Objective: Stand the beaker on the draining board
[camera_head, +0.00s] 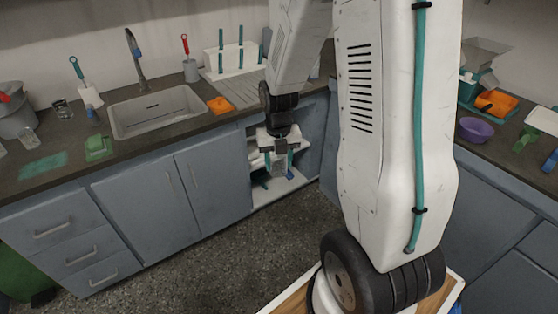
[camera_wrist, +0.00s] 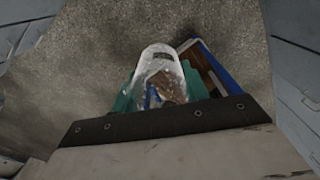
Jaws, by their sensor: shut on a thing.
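My gripper (camera_head: 279,165) has teal fingers and points down in front of the open cupboard under the counter. It is shut on a clear glass beaker, which shows faintly between the fingers in the head view. In the wrist view the beaker (camera_wrist: 158,62) is between the two teal fingertips (camera_wrist: 159,90), with the floor behind it. The grey grooved draining board (camera_head: 238,92) is on the counter right of the sink, above and behind my gripper. My arm hides part of its right side.
A white rack (camera_head: 232,58) with teal pegs stands behind the board. An orange sponge (camera_head: 219,105) lies at its front left corner. The sink (camera_head: 160,112) and tap are to the left. The open cupboard's shelf (camera_head: 268,192) holds dark and blue items. The floor in front is clear.

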